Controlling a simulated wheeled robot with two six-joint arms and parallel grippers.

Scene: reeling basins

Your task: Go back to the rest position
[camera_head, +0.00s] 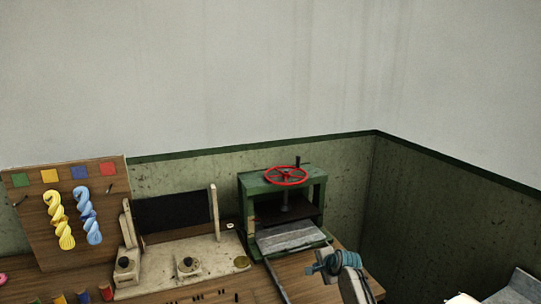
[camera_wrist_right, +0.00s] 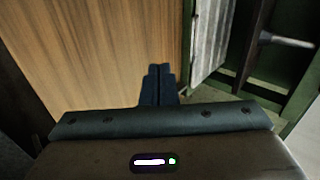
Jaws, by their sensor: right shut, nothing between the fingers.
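My right gripper (camera_head: 318,266) is at the lower right of the head view, near the right end of the wooden table, just in front of the green press. In the right wrist view its two dark fingers (camera_wrist_right: 157,84) are together with nothing between them. Behind them in that view are a brown wood-grain surface (camera_wrist_right: 105,45) on the left and green metal parts on the right. My left gripper is not in the head view.
The green press (camera_head: 249,210) with a red handwheel (camera_head: 286,176) stands near the corner. Left of it is a pale stand with a black panel (camera_head: 175,213). A wooden board (camera_head: 110,235) with yellow and blue skeins stands far left. A grey object (camera_head: 520,285) shows lower right.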

